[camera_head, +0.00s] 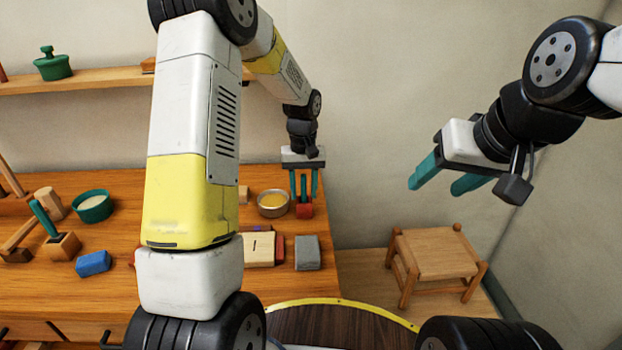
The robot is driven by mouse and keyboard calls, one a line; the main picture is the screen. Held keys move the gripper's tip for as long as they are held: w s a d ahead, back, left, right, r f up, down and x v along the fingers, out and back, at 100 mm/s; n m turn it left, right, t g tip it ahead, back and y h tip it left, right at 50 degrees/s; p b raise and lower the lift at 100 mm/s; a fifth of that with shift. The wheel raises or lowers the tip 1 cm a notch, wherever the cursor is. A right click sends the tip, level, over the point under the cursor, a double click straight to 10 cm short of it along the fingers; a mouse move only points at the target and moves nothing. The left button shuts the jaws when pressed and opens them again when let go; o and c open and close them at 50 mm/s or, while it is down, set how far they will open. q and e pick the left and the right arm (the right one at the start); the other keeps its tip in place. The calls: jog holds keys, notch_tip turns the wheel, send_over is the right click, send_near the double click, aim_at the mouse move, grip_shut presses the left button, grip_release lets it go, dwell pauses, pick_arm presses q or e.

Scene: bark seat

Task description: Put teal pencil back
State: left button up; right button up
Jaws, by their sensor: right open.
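A slim teal stick (42,217), which looks like the teal pencil, leans up from a wooden block (64,246) at the left of the table. A second teal upright piece (304,188) shows above a small red block (304,211) near the table's right edge. My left gripper (304,192) points down over that red block, with its teal fingers on either side of the upright piece. I cannot tell whether they touch it. My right gripper (440,186) is open and empty, in the air at the right, away from the table.
The wooden table (200,285) also holds a teal bowl (93,206), a metal bowl (272,203), a blue block (94,263) and a grey block (307,253). My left arm hides the middle. A stool (434,255) stands right of the table. A shelf (100,80) holds a teal pot (54,67).

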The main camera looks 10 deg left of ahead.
aim_at(304, 175)
pick_arm(q)
jog(key=shift+r, duration=0.1)
jog(key=r, duration=0.7)
jog(key=shift+w, duration=0.2)
jog(key=shift+r, duration=0.35)
jog(key=shift+s+a+r, duration=0.1)
jog(key=shift+s+r, duration=0.1)
jog(key=shift+r, duration=0.15)
jog(key=s+r+m+t, duration=0.1)
jog(key=s+r, duration=0.3)
jog(key=s, duration=0.4)
jog(key=s+a+r+m+t+h, duration=0.1)
jog(key=s+r+t, duration=0.2)
jog(key=s+r, duration=0.2)
jog(key=s+a+r+m+t+h, duration=0.1)
jog(key=s+r, duration=0.3)
jog(key=s, duration=0.7)
jog(key=shift+s+a+r+t, duration=0.2)
jog(key=shift+r+t, duration=0.15)
jog(key=shift+t, duration=0.35)
